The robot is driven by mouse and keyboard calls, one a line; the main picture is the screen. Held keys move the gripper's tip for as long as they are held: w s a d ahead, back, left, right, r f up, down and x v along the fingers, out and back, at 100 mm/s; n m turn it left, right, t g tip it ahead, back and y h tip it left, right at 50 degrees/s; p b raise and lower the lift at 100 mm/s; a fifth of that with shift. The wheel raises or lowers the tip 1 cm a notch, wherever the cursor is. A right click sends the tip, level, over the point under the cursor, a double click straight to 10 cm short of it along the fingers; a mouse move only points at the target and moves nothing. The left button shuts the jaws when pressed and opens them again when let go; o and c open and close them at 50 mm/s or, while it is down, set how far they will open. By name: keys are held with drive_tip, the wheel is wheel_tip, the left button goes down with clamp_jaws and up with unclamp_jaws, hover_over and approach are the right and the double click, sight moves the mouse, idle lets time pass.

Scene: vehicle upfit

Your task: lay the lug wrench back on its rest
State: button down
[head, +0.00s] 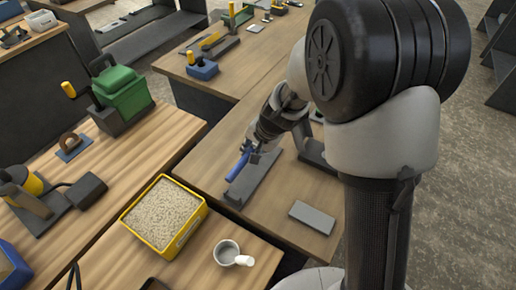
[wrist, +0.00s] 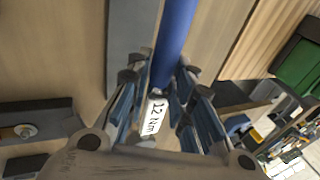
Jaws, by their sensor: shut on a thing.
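My gripper (head: 262,148) is shut on a blue bar-shaped tool (head: 238,164), which I take to be the lug wrench. In the wrist view the blue shaft (wrist: 177,40) runs up and away from between my fingers (wrist: 162,92). A white label reading "12 Nm" (wrist: 153,117) shows at its near end. A long flat grey block (head: 256,180), perhaps the rest, lies on the wooden table below the tool. It also shows as a grey strip (wrist: 130,40) beside the shaft in the wrist view. I cannot tell whether the tool touches it.
A grey plate (head: 312,217) lies at the table's front right, with bare wood between it and the grey block. A yellow bin of pale granules (head: 165,214) and a grey cup (head: 227,252) stand on the near bench. A green box (head: 121,92) stands farther left.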

drive_tip(key=shift+f, duration=0.1)
wheel_tip(320, 180, down, 6)
drive_tip(key=b, duration=0.6)
drive_tip(key=shift+f+b, duration=0.9)
drive_tip(key=shift+b, duration=0.35)
idle(0.9)
drive_tip(key=c, duration=1.3)
unclamp_jaws()
drive_tip(key=shift+s, duration=0.1)
drive_tip(key=shift+c, duration=0.2)
drive_tip(key=p+v, duration=0.4)
drive_tip(key=v, duration=0.4)
drive_tip(key=shift+p, duration=0.3)
drive_tip(key=shift+d, duration=0.1)
